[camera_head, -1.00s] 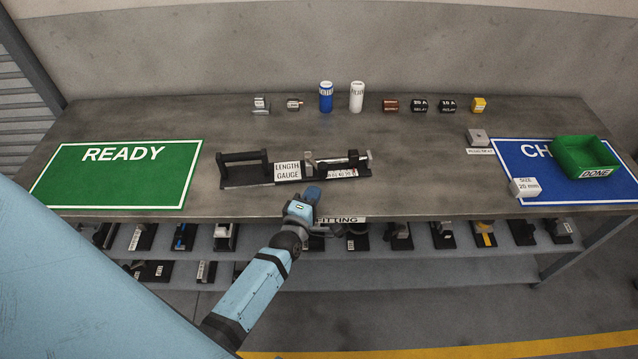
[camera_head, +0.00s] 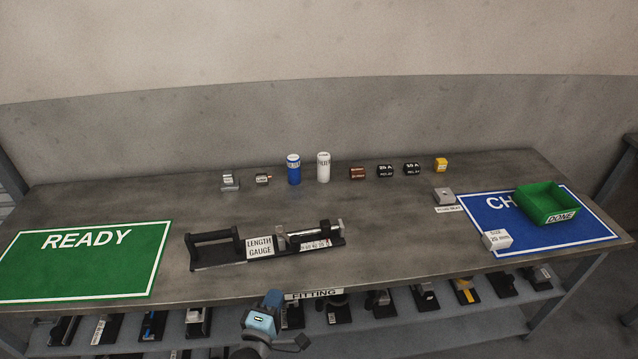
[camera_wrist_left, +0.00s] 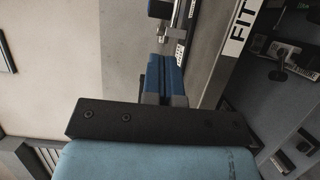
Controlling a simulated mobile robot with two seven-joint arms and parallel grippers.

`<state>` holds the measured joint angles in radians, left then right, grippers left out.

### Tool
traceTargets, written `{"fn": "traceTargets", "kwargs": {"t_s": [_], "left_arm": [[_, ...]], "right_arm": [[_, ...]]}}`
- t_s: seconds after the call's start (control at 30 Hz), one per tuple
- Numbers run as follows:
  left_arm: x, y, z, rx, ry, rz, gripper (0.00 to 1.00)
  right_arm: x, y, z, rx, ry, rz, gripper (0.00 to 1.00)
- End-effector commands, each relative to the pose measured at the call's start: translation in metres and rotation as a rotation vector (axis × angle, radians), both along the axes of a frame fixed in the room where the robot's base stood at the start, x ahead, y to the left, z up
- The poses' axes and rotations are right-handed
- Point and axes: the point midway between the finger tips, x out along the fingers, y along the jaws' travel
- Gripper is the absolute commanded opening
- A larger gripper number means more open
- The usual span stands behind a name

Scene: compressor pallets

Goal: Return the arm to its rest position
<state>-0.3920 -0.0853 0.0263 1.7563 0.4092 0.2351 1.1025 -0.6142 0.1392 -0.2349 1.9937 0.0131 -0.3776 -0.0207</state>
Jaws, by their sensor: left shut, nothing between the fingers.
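My left gripper (camera_head: 270,302) shows at the bottom middle of the head view, in front of the bench's front edge, below the length gauge. Its blue fingers (camera_wrist_left: 165,78) show in the left wrist view, shut together with nothing between them. The rest of the left arm mostly drops out of the bottom of the head view. The length gauge (camera_head: 215,250), a black fixture with a handle and a white label, stands on the grey bench (camera_head: 375,245), apart from the gripper. My right gripper is in neither view.
A green READY mat (camera_head: 85,265) lies at the left. A blue mat (camera_head: 530,243) at the right bears a green DONE bin (camera_head: 547,203) and a size block (camera_head: 496,240). Two cans and several small parts line the back. The lower shelf (camera_head: 440,325) holds several fixtures.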

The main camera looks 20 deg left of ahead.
Motion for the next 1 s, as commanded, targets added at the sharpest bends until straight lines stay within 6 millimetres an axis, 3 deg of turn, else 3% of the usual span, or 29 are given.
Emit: {"fn": "traceTargets", "kwargs": {"t_s": [0.17,0.27,0.5,0.7,0.8,1.0], "left_arm": [[-0.002,-0.003,0.001,0.035,0.016,-0.016,0.0],[-0.012,-0.016,0.005,0.201,0.086,-0.091,0.0],[-0.072,-0.068,0.005,0.992,0.313,-0.474,0.0],[-0.118,-0.089,0.002,1.462,0.365,-0.728,0.0],[-0.127,-0.092,0.001,1.555,0.368,-0.779,0.0],[-0.129,-0.092,0.0,1.573,0.368,-0.789,0.0]], "right_arm": [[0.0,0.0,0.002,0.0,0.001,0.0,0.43],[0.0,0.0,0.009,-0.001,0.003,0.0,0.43],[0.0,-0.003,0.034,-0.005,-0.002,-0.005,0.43],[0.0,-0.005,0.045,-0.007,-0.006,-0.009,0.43],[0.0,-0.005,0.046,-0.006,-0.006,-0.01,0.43],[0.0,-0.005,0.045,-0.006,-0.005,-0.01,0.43]]}}
